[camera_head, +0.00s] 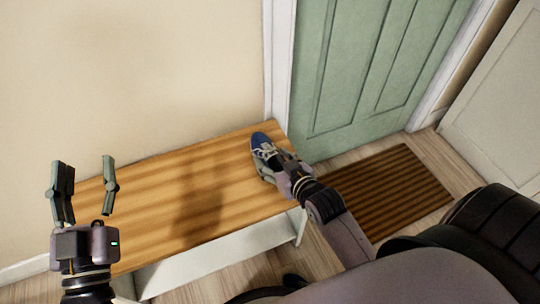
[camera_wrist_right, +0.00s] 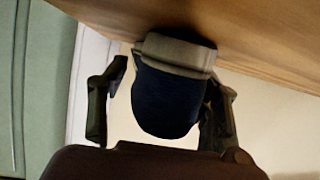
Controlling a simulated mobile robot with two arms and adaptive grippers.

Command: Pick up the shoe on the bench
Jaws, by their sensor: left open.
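A blue shoe with white laces and a pale sole (camera_head: 259,139) sits at the right end of the wooden bench (camera_head: 165,220). My right gripper (camera_head: 268,168) reaches over the bench end at the shoe and hides part of it. In the right wrist view the shoe (camera_wrist_right: 168,98) lies between the two fingers of this gripper (camera_wrist_right: 165,105). A gap shows between the left finger and the shoe; the right finger is close beside it, and contact cannot be told. My left gripper (camera_head: 88,185) is open and empty, over the left part of the bench.
A green door (camera_head: 360,70) stands behind the right end of the bench. A brown striped doormat (camera_head: 395,190) lies on the floor to the right. A beige wall (camera_head: 130,80) runs behind the bench. The bench top between the grippers is clear.

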